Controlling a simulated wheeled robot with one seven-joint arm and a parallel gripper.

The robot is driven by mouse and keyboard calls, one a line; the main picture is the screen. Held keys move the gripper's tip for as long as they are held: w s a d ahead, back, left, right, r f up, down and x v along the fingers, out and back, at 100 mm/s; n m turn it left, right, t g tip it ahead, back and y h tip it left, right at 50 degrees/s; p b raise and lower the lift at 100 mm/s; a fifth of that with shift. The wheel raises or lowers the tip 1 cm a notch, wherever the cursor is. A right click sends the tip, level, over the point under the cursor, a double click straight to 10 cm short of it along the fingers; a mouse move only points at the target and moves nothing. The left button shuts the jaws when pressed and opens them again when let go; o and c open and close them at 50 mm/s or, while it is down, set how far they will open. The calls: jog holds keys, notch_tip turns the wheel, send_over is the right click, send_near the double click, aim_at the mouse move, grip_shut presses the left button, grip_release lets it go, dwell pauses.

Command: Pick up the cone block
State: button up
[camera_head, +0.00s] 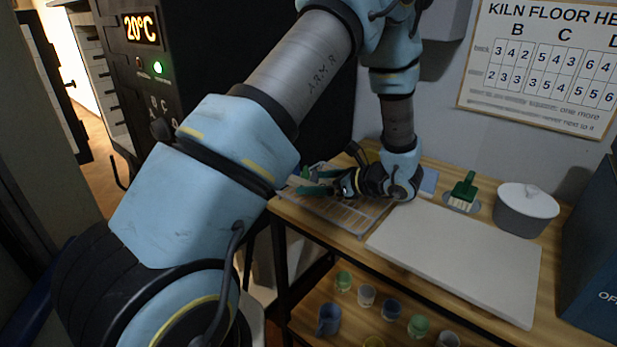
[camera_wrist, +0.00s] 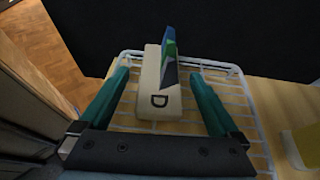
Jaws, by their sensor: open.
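The cone block (camera_wrist: 156,95) is a cream block marked with a "D", with blue, green and dark cones standing at its far end. It is on or just above the white wire rack (camera_wrist: 243,128), which is also in the head view (camera_head: 352,216). My gripper (camera_wrist: 159,73) is open, with one teal finger on each side of the block. In the head view my gripper (camera_head: 316,181) reaches left, low over the rack's back part. The block is mostly hidden there.
A blue box (camera_head: 594,260) stands at far right. Several jars, including a green one (camera_head: 344,281), stand on the lower shelf.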

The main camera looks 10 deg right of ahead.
jog(key=shift+w+a+f, duration=0.15)
jog(key=shift+w, duration=0.05)
jog(key=c, duration=1.5)
jog(key=shift+c, duration=0.2)
